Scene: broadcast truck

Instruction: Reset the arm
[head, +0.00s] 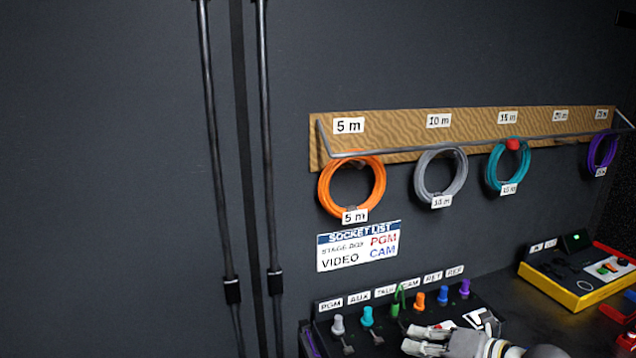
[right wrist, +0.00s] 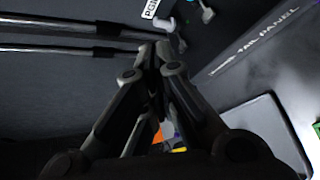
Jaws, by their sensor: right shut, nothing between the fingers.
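My right gripper (head: 426,340) is at the bottom of the head view, in front of the socket panel (head: 322,309). Its fingers are together with nothing between them. In the right wrist view the closed fingers (right wrist: 150,58) point up the picture, towards the panel's edge with the PGM label (right wrist: 150,8). Part of my right arm shows behind the gripper in the head view. My left gripper is not in either view.
Orange (head: 323,190), grey (head: 420,180), teal (head: 492,172) and purple (head: 592,152) cable coils hang on a wall rail. Coloured plugs, including an orange one (head: 419,300), stand on the panel. A yellow-edged box (head: 570,297) is at right. Two poles (head: 268,150) stand left.

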